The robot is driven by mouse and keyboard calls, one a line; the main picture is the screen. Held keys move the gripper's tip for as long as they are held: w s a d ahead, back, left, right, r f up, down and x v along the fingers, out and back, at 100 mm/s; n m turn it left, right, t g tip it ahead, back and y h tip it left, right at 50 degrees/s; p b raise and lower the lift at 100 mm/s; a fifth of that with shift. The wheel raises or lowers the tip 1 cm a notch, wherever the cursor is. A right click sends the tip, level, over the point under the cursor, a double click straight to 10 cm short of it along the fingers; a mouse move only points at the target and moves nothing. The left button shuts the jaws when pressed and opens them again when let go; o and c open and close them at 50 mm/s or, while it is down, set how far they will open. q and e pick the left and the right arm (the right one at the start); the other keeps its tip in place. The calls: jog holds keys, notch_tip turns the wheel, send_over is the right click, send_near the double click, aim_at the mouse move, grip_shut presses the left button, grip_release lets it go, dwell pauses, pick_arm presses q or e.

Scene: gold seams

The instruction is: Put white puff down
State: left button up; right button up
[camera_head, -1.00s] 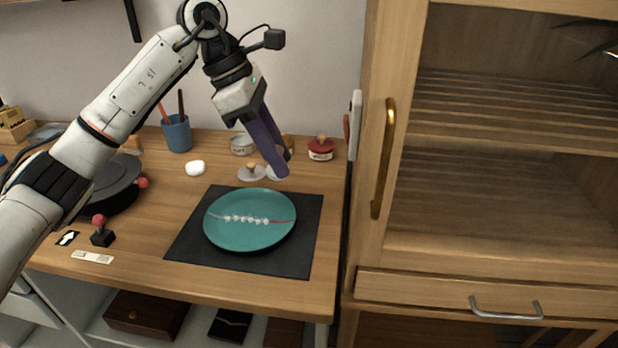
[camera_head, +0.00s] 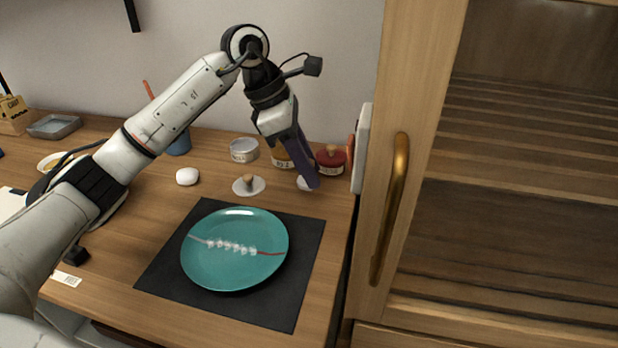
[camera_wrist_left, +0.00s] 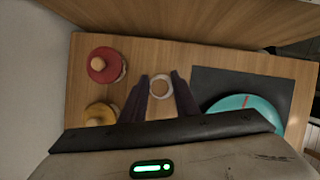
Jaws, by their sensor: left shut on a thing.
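My left gripper (camera_head: 308,184) comes down over the back right of the wooden table, behind the dark mat. It is shut on a small white puff (camera_head: 303,184), partly hidden by the fingers. In the left wrist view the puff shows as a pale ring (camera_wrist_left: 161,87) with a tan middle, between the dark fingertips (camera_wrist_left: 160,82). I cannot tell whether it touches the table. Another white rounded lump (camera_head: 187,176) lies apart to the left. My right gripper is not in view.
A teal plate (camera_head: 215,270) with a seam and white bits lies on the dark mat (camera_head: 300,255). A white knobbed lid (camera_head: 257,190), red-lidded jar (camera_head: 331,160), yellow jar (camera_head: 281,156) and pale tin (camera_head: 244,149) stand near the gripper. A cabinet (camera_head: 375,215) borders the right.

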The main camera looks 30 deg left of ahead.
pick_arm(q)
jog(key=shift+f, duration=1.55)
jog(key=o, duration=0.9)
jog(key=shift+r, duration=0.25)
jog(key=v, duration=1.2)
jog(key=shift+f, duration=0.15)
